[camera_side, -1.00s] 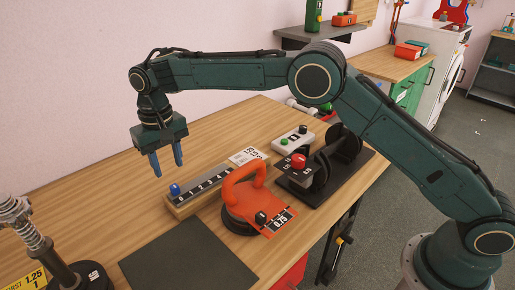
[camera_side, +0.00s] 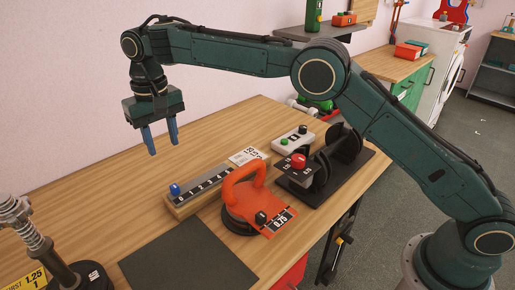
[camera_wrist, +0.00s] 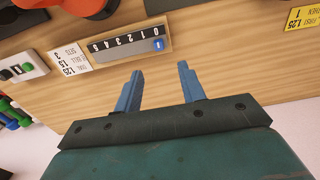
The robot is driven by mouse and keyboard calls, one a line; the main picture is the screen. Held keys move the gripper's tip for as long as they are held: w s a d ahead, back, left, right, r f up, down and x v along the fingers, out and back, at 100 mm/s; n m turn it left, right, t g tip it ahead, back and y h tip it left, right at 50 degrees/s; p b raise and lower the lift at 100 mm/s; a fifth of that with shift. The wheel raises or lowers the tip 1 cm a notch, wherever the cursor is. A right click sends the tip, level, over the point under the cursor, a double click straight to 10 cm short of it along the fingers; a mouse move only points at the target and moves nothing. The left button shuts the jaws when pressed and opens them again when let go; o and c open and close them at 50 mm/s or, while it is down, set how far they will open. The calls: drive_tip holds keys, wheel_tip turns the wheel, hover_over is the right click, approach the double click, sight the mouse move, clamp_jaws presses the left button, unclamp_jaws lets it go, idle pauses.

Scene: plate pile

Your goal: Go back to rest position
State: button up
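My gripper (camera_side: 162,139) has two blue fingers spread apart with nothing between them. It hangs above the far left part of the wooden table (camera_side: 95,192), pointing down. In the wrist view my gripper (camera_wrist: 159,80) also shows its fingers apart, over bare wood. A numbered slider strip (camera_side: 207,186) with a blue knob (camera_side: 174,189) at its left end lies on the table, to the right of and below my gripper in the side view. In the wrist view the blue knob (camera_wrist: 158,44) sits beyond the fingers.
An orange-handled weight (camera_side: 240,197) stands right of the strip. A black plate rack (camera_side: 345,155), a red button (camera_side: 299,161) and a white button box (camera_side: 293,139) stand farther right. A dark mat (camera_side: 187,256) lies empty in front. A spring post (camera_side: 45,245) rises at left.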

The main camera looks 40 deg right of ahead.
drive_tip(key=s+d+r+t, duration=0.3)
drive_tip(key=s+d+r, duration=1.2)
drive_tip(key=d, duration=0.2)
drive_tip(key=s+d+f+t, duration=0.1)
drive_tip(key=s+d+f, duration=0.1)
drive_tip(key=s, duration=0.5)
drive_tip(key=s+d+f, duration=0.3)
drive_tip(key=s+d, duration=0.1)
drive_tip(key=s, duration=0.4)
drive_tip(key=s+d+f+t, duration=0.1)
drive_tip(key=s+d+f, duration=0.2)
drive_tip(key=s, duration=0.5)
drive_tip(key=shift+s+d+t, duration=0.2)
drive_tip(key=shift+t, duration=0.1)
idle(0.5)
